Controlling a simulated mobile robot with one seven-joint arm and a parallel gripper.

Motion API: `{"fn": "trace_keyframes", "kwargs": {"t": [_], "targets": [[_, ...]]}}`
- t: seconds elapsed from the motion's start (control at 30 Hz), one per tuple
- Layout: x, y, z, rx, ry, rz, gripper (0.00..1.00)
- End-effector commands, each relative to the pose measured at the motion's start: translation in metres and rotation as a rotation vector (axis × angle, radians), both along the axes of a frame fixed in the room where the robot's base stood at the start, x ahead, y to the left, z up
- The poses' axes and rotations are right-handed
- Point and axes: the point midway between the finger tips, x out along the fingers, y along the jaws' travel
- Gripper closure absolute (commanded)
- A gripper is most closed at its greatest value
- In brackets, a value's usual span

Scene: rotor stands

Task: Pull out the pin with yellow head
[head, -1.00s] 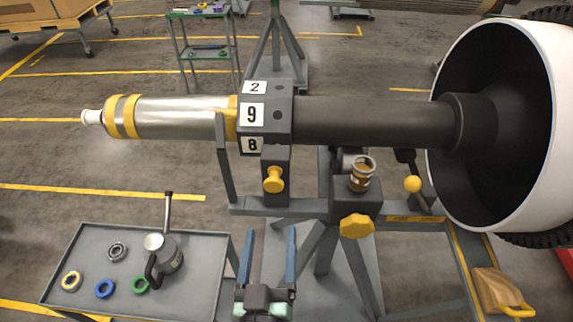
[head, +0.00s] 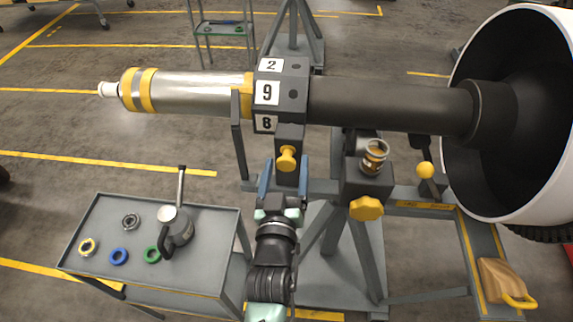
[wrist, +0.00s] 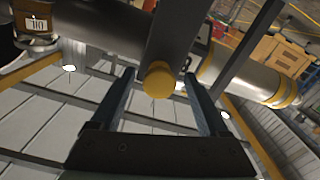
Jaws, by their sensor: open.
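The pin with the yellow head (head: 287,158) sticks out of the front of the dark block under the numbered collar. Its round yellow head also shows in the wrist view (wrist: 158,80), between the two fingers and beyond their middle line. My gripper (head: 284,172) is open, with one blue finger on each side of the yellow head in the head view. In the wrist view the fingers (wrist: 152,95) stand apart from the head, with a gap on both sides. Whether the head lies fully at fingertip depth I cannot tell.
The numbered collar (head: 281,93) and silver shaft (head: 200,92) lie above the pin. A yellow knob (head: 366,208) and a jar-like fitting (head: 374,156) stand to the right. A grey cart (head: 210,255) with rings and an oil can is at lower left.

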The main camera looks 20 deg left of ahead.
Motion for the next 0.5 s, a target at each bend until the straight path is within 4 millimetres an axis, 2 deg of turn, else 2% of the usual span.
{"fn": "trace_keyframes", "kwargs": {"t": [0.13, 0.4, 0.43, 0.5], "targets": [[0.0076, 0.0017, -0.0001, 0.001, -0.001, -0.001, 0.22], [0.0087, 0.0022, 0.0005, 0.000, 0.000, 0.000, 0.22], [0.0087, 0.0022, 0.0005, 0.000, 0.000, 0.000, 0.24], [0.0086, 0.0023, 0.0004, 0.000, 0.000, 0.000, 0.36]]}}
